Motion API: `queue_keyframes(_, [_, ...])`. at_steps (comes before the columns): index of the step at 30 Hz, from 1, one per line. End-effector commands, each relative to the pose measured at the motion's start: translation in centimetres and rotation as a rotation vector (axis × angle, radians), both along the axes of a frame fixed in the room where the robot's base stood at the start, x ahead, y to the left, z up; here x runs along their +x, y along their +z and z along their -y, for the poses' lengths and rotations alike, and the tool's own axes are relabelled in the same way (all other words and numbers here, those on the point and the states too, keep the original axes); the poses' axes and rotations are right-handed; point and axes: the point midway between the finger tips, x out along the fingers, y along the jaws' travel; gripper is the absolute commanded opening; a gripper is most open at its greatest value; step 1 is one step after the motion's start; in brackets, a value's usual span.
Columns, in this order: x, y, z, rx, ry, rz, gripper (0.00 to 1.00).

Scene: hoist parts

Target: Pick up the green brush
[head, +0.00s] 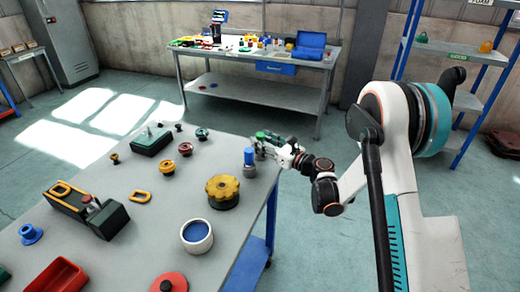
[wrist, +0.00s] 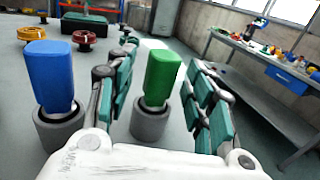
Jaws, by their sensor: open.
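The green brush (wrist: 163,80) stands upright on the table, a green block handle on a grey round base, in the middle of the wrist view. My gripper (wrist: 160,64) is open, with one green-padded finger on each side of the handle. Gaps show between the handle and both fingers. In the head view my gripper (head: 268,142) is at the table's right edge, and the brush is hard to tell from the green finger pads. A similar blue brush (wrist: 50,77) stands just left of my left finger; it also shows in the head view (head: 249,158).
The grey table (head: 120,255) holds a yellow-topped knob (head: 223,189), a white cup with blue inside (head: 197,236), a red tray (head: 58,279) and a dark green block (head: 151,139). A workbench with a blue case (head: 308,45) stands behind, across open floor.

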Motion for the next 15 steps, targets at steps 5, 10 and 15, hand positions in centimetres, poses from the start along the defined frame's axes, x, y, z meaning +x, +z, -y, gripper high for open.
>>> queue_keyframes(5, [1.14, -0.10, -1.37, 0.000, 0.001, 0.000, 0.48])
queue_keyframes(10, [1.29, 0.02, -1.48, 0.000, -0.001, 0.000, 0.48])
queue_keyframes(15, [1.28, 0.03, -1.46, 0.000, -0.001, 0.000, 0.30])
